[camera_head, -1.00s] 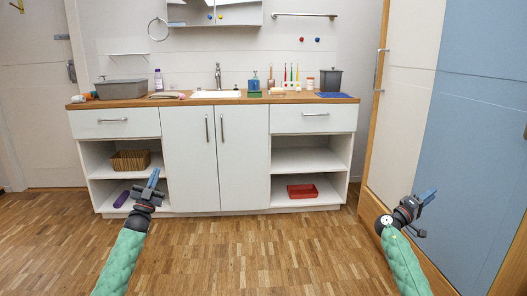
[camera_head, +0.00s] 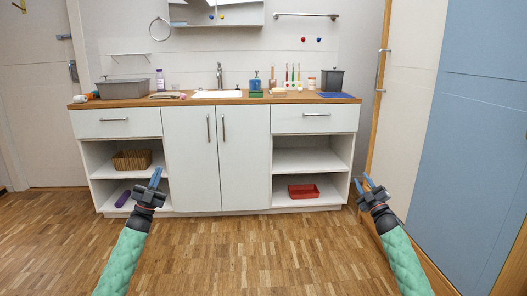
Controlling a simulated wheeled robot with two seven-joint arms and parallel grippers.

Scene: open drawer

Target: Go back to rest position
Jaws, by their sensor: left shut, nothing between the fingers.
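My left gripper (camera_head: 156,176) is at the lower left in the head view, its blue fingers together and empty, pointing up and away from me. It is in front of the cabinet's lower left shelf. My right gripper (camera_head: 362,180) is at the lower right, pointing forward toward the cabinet's right end. Its blue fingers look apart, with nothing visible between them. Both green-sleeved forearms come in from the bottom of the view.
A white cabinet (camera_head: 195,160) with a wooden counter (camera_head: 130,102) stands ahead, drawers and doors closed. A basket (camera_head: 131,160) and a red tray (camera_head: 303,191) lie on its shelves. A blue panel (camera_head: 475,150) stands at right. The wood floor (camera_head: 240,250) between my arms is clear.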

